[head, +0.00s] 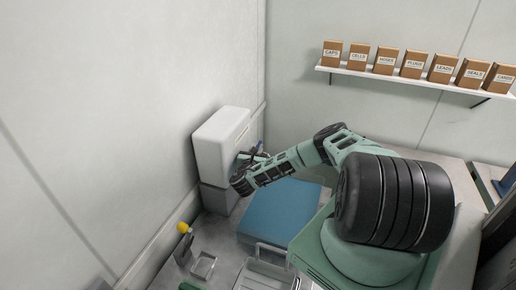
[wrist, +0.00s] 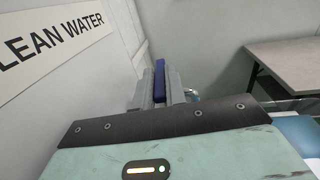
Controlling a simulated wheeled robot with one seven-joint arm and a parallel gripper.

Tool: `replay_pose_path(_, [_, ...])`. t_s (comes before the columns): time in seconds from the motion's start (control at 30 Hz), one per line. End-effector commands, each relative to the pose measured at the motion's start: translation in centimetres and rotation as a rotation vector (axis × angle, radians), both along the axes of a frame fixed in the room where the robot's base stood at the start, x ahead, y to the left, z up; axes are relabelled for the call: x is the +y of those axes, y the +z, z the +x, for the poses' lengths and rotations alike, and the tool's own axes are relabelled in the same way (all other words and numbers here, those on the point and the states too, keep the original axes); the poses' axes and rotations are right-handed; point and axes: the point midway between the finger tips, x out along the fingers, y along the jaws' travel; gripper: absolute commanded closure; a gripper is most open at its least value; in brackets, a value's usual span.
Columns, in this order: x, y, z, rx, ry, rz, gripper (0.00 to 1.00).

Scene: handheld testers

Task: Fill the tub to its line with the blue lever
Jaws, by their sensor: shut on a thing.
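A white dispenser (head: 218,143) stands against the left wall. In the wrist view its sign (wrist: 52,42) shows part of the words "CLEAN WATER". My gripper (head: 250,155) is at the front of the dispenser, at the far end of my arm. In the wrist view my gripper (wrist: 160,88) is shut on the upright blue lever (wrist: 159,78), which shows between the grey fingers. I cannot make out a tub, its line or any water in either view; my arm and gripper hide the space below the lever.
A grey base (head: 216,198) is under the dispenser. A blue-topped box (head: 274,214), a yellow knob (head: 184,227), a clear tray (head: 203,266) and a metal rack (head: 262,272) are on the bench. A wall shelf (head: 410,77) holds several labelled cartons.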

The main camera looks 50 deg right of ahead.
Motion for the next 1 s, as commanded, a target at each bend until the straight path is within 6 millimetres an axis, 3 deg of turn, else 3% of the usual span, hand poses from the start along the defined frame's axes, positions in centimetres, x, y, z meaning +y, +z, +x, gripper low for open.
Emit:
replay_pose_path(0.37, [-0.1, 0.1, 0.0, -0.003, -0.006, -0.004, 1.0])
replay_pose_path(0.4, [-0.1, 0.1, 0.0, -0.004, -0.006, -0.005, 0.79])
replay_pose_path(0.47, [-0.1, 0.1, 0.0, -0.003, -0.005, -0.004, 0.65])
replay_pose_path(0.77, [0.1, 0.0, 0.0, -0.002, -0.003, -0.002, 0.65])
replay_pose_path(1.0, [2.9, -0.3, -1.5, -0.003, 0.0, 0.001, 0.65])
